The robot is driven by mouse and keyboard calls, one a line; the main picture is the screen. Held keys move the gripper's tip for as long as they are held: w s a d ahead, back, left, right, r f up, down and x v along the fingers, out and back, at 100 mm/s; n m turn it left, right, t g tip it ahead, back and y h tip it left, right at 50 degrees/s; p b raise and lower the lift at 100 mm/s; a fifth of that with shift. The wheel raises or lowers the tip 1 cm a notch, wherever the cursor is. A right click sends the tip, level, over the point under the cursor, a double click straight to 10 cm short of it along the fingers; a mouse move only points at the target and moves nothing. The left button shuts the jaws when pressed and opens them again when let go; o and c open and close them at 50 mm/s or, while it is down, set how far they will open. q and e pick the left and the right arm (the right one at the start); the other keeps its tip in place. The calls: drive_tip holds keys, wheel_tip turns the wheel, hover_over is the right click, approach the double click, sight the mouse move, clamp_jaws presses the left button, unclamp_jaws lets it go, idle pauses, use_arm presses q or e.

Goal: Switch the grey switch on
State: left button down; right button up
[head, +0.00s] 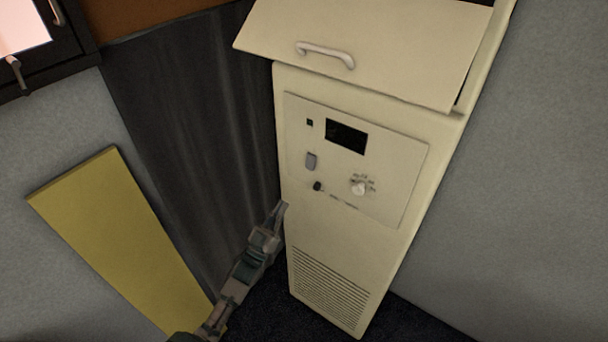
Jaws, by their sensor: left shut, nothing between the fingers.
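The grey switch (311,161) is a small rounded rectangle on the left side of the control panel (393,200), which is on the front of a tall cream cabinet (350,255). Its on or off position is too small to tell. My left gripper (281,208) is shut and empty. It shows at the cabinet's left edge, lower than the switch and to its left, apart from the switch. My right gripper is not in view.
The panel also has a dark display (346,136), a small black square (310,122), a white dial (359,187) and a black knob (318,186). A cream flap with a handle (325,53) juts out above. A yellow board (120,240) leans at left.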

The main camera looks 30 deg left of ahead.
sight(310, 166)
use_arm(q)
drive_tip(key=p+x, duration=0.1)
drive_tip(key=x, duration=0.2)
drive_tip(key=f+p+x, duration=0.1)
drive_tip(key=x, duration=0.3)
drive_tip(key=w+p+x, duration=0.1)
drive_tip(key=x, duration=0.3)
drive_tip(key=shift+w+d+f, duration=0.2)
drive_tip(key=shift+w+f, duration=0.05)
drive_tip(key=shift+w, duration=0.05)
drive_tip(key=shift+w+f, duration=0.15)
drive_tip(key=shift+w, duration=0.35)
drive_tip(key=f+b, duration=0.1)
drive_tip(key=b, duration=0.2)
drive_tip(key=shift+w+t, duration=0.3)
drive_tip(key=shift+t, duration=0.1)
drive_tip(key=shift+r, duration=0.35)
drive_tip(key=shift+f, duration=0.1)
